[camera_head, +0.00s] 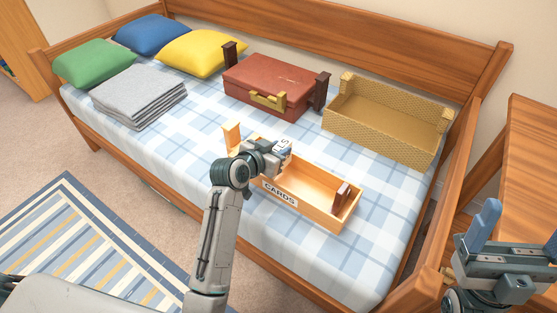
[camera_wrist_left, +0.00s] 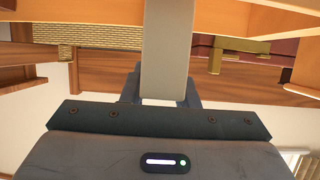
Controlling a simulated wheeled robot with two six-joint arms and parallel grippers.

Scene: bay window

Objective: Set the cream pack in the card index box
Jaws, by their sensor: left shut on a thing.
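The card index box (camera_head: 313,214) is a long, open wooden box with a "CARDS" label on its front, lying on the checked bedding. A small brown upright piece stands inside its right end. My left gripper (camera_head: 284,149) is over the left part of the box and hides some of it. It is shut on the cream pack (camera_wrist_left: 167,50), a pale upright slab in the left wrist view. The head view mostly hides the pack, so I cannot tell whether it touches the box. My right gripper (camera_head: 518,235) is open and empty at the lower right.
A red-brown suitcase (camera_head: 268,84) and a woven tan basket (camera_head: 385,132) stand behind the box. A folded grey blanket (camera_head: 138,95) and green, blue and yellow cushions (camera_head: 203,53) lie at the left. A wooden table (camera_head: 535,150) is at the right.

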